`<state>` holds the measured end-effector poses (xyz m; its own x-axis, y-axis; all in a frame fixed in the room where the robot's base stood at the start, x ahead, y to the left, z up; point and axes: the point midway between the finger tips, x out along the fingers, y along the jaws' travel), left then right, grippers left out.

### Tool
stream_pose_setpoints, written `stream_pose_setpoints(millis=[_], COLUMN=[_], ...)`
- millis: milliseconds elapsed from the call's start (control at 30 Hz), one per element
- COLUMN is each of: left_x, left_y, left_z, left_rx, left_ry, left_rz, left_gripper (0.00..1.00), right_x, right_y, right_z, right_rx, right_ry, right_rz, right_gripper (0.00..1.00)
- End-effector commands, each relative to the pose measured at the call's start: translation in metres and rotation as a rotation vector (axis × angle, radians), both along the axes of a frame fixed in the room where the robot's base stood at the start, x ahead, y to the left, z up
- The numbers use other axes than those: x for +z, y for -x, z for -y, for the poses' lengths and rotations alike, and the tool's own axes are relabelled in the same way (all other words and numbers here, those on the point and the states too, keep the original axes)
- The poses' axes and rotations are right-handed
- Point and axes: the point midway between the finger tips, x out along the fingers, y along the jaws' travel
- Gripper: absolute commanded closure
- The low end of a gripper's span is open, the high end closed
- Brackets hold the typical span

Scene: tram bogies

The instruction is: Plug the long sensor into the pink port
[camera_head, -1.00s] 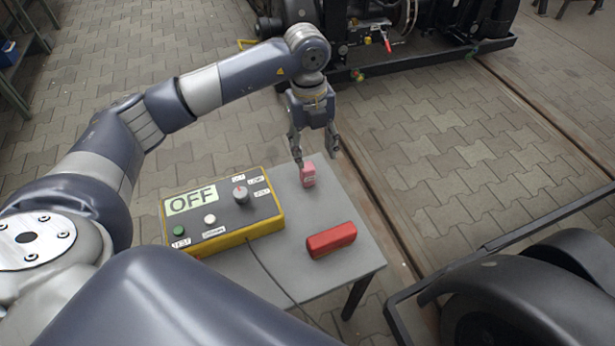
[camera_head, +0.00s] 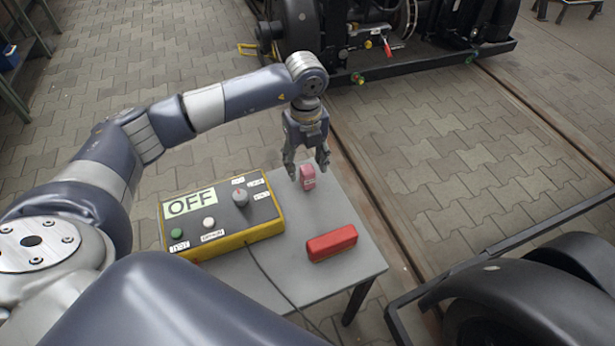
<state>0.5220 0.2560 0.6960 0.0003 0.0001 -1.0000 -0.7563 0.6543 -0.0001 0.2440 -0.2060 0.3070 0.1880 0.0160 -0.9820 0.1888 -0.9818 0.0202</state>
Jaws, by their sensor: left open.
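A long red block (camera_head: 332,243), which looks like the long sensor, lies on the small grey table (camera_head: 350,275) near its right edge. A shorter pinkish-red block (camera_head: 308,183) stands near the table's far corner. My left gripper (camera_head: 308,171) is open and points down at the shorter block, with a fingertip to either side of it in the picture. I cannot tell whether it touches the block. I cannot make out a pink port for certain. My right gripper is not in view.
A yellow-edged control box (camera_head: 238,239) reading OFF stands on the table's left part, with a cable running off the front. A dark bogie (camera_head: 430,60) with a red-handled valve (camera_head: 387,46) stands behind. Black wheels and a frame (camera_head: 530,295) fill the lower right.

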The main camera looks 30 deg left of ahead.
Motion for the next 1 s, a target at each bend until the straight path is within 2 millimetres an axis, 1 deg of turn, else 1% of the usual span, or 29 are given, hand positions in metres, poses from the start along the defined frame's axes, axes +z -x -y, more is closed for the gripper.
stream_pose_setpoints(millis=[233, 333, 467, 533, 600, 667, 800, 1000], left_x=[0.0, -0.006, -0.023, -0.034, -0.045, -0.05, -0.052, -0.052], left_y=[0.0, 0.0, 0.0, 0.0, 0.0, -0.001, -0.001, -0.001], left_z=[0.0, 0.001, 0.003, 0.004, 0.004, 0.004, 0.004, 0.004], left_rx=[-0.001, 0.0, 0.0, -0.001, 0.0, -0.001, -0.001, -0.001], left_ry=[0.001, -0.001, 0.001, 0.0, 0.0, 0.001, 0.001, 0.001], left_rz=[-0.001, -0.002, -0.003, -0.004, -0.004, -0.002, 0.0, -0.001], left_gripper=[0.48, 0.48, 0.48, 0.48, 0.48, 0.48, 0.48, 0.48], right_x=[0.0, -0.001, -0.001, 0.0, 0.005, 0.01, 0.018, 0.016], right_y=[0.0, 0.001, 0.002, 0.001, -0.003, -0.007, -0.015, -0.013], right_z=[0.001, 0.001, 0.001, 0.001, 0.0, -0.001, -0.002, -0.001], right_rx=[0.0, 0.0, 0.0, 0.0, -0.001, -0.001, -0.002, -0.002], right_ry=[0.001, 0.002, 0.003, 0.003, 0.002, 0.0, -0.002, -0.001], right_rz=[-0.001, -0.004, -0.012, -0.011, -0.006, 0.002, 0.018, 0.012], right_gripper=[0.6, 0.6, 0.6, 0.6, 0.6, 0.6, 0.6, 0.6])
